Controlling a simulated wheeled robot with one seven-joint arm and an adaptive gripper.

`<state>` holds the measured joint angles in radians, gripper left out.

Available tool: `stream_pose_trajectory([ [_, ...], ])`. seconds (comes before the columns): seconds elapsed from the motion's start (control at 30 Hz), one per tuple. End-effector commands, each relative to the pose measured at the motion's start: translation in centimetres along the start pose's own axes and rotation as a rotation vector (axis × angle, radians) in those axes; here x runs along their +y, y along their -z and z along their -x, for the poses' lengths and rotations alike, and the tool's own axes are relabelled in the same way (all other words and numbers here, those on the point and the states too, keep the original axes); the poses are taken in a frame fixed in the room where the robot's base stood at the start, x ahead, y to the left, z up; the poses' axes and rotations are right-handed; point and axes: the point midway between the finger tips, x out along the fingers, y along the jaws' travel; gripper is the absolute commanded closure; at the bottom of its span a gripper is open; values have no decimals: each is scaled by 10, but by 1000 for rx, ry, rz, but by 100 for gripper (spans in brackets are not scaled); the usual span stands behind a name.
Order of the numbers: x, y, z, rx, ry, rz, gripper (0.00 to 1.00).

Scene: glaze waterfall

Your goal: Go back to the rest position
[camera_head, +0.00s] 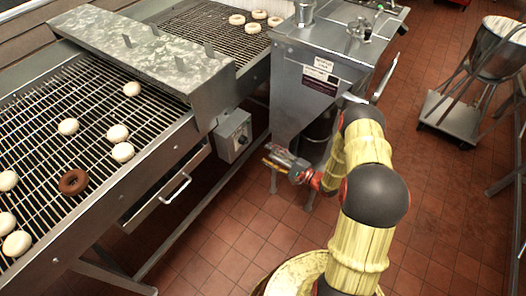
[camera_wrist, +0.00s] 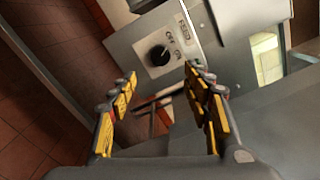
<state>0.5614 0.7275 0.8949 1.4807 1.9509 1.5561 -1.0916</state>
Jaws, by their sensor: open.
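My gripper (camera_head: 268,158) is at the end of my yellow-sleeved arm, low beside the steel glaze machine (camera_head: 325,65). In the wrist view my gripper (camera_wrist: 160,98) shows two fingers with yellow pads, spread apart with nothing between them. A grey control box (camera_head: 233,135) with a black knob is to the left of the gripper in the head view. In the wrist view the box (camera_wrist: 140,45) lies beyond the fingertips; I see no contact.
A wire-grid conveyor (camera_head: 50,115) on the left carries several pale doughnuts and one brown doughnut (camera_head: 73,182). A drawer handle (camera_head: 175,188) juts from its side. A wheeled stand (camera_head: 455,115) is at the upper right. Tiled floor (camera_head: 440,220) lies open at the right.

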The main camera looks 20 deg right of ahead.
Motion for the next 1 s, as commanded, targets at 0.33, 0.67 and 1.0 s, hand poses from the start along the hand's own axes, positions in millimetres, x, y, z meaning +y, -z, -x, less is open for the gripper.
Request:
stream_pose_trajectory([
  [0.33, 0, 0, 4, 0, 0, 0, 51],
  [0.67, 0, 0, 4, 0, 0, -18, 51],
  [1.0, 74, -74, 27, -145, -325, -375, 51],
])
